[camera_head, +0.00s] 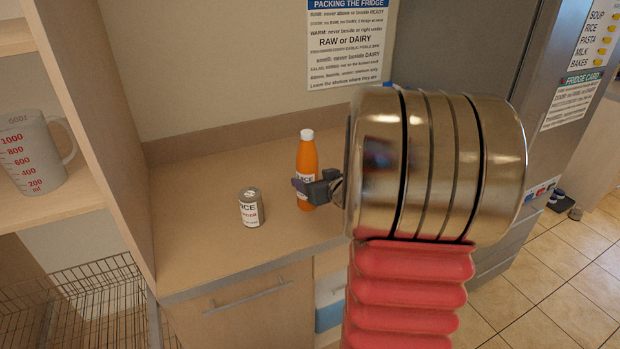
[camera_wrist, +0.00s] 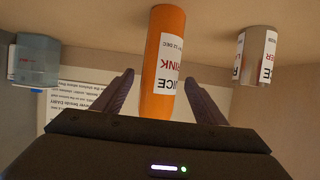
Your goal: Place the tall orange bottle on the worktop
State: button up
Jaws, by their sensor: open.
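The tall orange bottle (camera_head: 306,158) with a white cap stands upright on the worktop (camera_head: 205,187). My gripper (camera_head: 312,188) is at its lower half, and a dark finger covers part of its label. In the wrist view, the picture is upside down and the orange bottle (camera_wrist: 165,50) shows between the two spread fingers of my gripper (camera_wrist: 163,95), with a gap on each side. The gripper is open and not closed on it. Its cap end is hidden behind the gripper body in that view.
A small can (camera_head: 250,207) stands left of the bottle; it also shows in the wrist view (camera_wrist: 257,55). A shelf with a measuring jug (camera_head: 35,153) and a wire basket (camera_head: 95,300) are at left. A grey fridge (camera_head: 480,70) stands at right. The worktop behind the can is clear.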

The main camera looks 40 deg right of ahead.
jog(key=v, duration=0.7)
jog(key=shift+s, duration=0.3)
jog(key=shift+a+r, duration=0.1)
jog(key=shift+a, duration=0.05)
dwell(0.3)
jog(key=a+r+g+h, duration=0.25)
jog(key=a+r, duration=0.25)
jog(key=a, duration=0.6)
jog(key=s+a+f+n+g+y, duration=0.1)
jog(key=s+a+y, duration=0.1)
jog(key=s+a, duration=0.2)
jog(key=s+a+f+n+g+y, duration=0.1)
jog(key=s+a, duration=0.4)
jog(key=a, duration=0.6)
jog(key=s+a+f+n+g+y, duration=0.1)
jog(key=s+a+g+y, duration=0.2)
jog(key=s+a, duration=0.2)
jog(key=a, duration=0.2)
jog(key=shift+a, duration=0.4)
jog(key=shift+c, duration=0.2)
